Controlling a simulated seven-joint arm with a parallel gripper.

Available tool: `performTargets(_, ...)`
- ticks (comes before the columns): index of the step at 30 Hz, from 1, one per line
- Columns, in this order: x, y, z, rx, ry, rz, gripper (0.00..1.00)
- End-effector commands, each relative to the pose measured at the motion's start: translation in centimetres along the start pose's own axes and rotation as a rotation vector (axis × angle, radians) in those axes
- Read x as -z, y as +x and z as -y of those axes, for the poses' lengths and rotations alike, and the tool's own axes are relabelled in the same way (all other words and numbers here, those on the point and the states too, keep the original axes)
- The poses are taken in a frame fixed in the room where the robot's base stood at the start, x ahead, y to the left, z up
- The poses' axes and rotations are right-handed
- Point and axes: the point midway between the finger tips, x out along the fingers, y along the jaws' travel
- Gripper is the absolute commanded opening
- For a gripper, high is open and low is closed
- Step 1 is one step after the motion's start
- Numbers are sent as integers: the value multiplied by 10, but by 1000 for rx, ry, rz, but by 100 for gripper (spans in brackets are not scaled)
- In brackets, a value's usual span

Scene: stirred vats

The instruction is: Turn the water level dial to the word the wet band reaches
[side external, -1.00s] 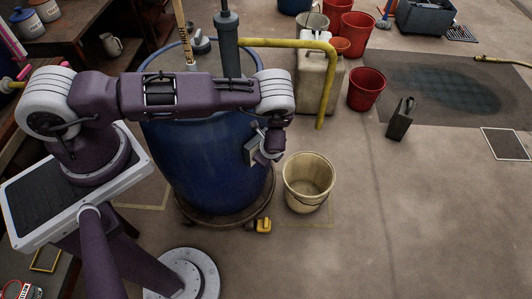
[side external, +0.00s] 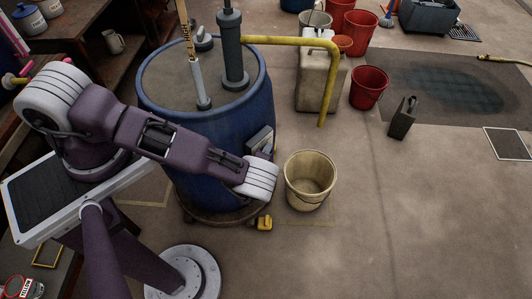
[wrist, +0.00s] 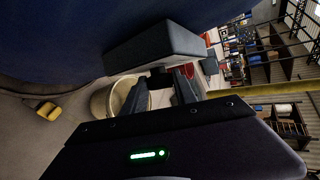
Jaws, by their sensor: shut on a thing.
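The blue vat (side external: 225,125) stands left of centre in the side view. A grey box with a pale face (side external: 260,140) sits on its right side; in the wrist view the box is dark (wrist: 155,45). My gripper (wrist: 172,80) is close by the box, its jaws shut on a small dark part that looks like the water level dial's knob. The dial's words and pointer cannot be seen. My wrist hides the gripper in the side view. A wooden stick (side external: 183,25) rises from a grey tube on the vat lid. No wet band can be made out.
A cream bucket (side external: 310,180) stands close right of my wrist. A yellow block (side external: 264,223) lies by the vat's foot. A yellow pipe (side external: 300,42) runs from the lid over a pale jerrycan (side external: 318,80). Red buckets (side external: 368,87) stand behind. The floor at front right is clear.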

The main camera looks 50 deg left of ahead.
Motion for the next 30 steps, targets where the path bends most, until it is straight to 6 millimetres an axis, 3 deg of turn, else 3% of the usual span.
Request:
performTargets(21, 3, 0, 0, 71, -31, -7, 0)
performTargets(22, 3, 0, 0, 71, -31, -8, 36)
performTargets(24, 3, 0, 0, 71, -31, -7, 49)
performTargets(25, 3, 0, 0, 71, -31, -7, 55)
performTargets(30, 2, 0, -1, 70, -31, -5, 55)
